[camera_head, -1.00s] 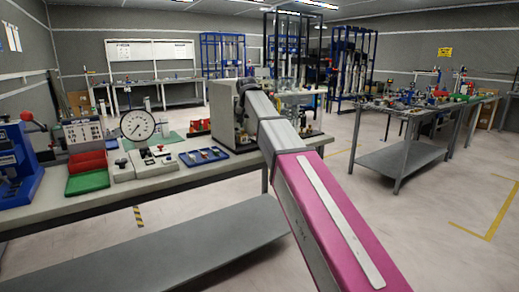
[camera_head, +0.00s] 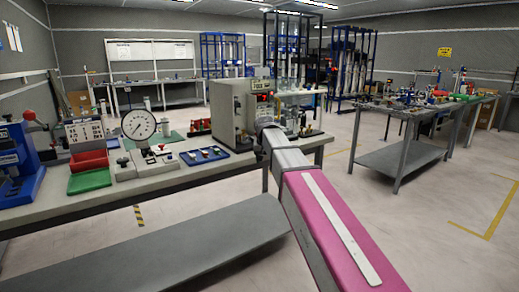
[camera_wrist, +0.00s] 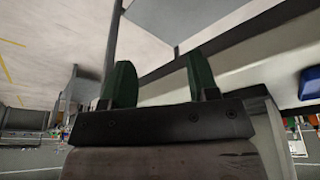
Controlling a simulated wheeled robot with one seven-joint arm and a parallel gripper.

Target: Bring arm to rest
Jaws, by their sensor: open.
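My arm, pink with a white strip, reaches forward from the lower right of the head view to the front edge of the near workbench (camera_head: 100,201). My gripper (camera_wrist: 160,82) shows in the wrist view as two dark green fingers standing well apart, with nothing between them. The gripper's fingers are hidden behind the arm in the head view. The wrist picture looks turned over, with the pale floor at upper left and the bench edge running across the right.
The bench holds a dial gauge (camera_head: 138,125), a blue tray (camera_head: 205,155), a green tray (camera_head: 89,181) and a grey machine box (camera_head: 230,108) just beyond my arm's end. A grey lower shelf (camera_head: 170,250) sits beneath. Open floor (camera_head: 430,215) lies to the right, before another table (camera_head: 400,158).

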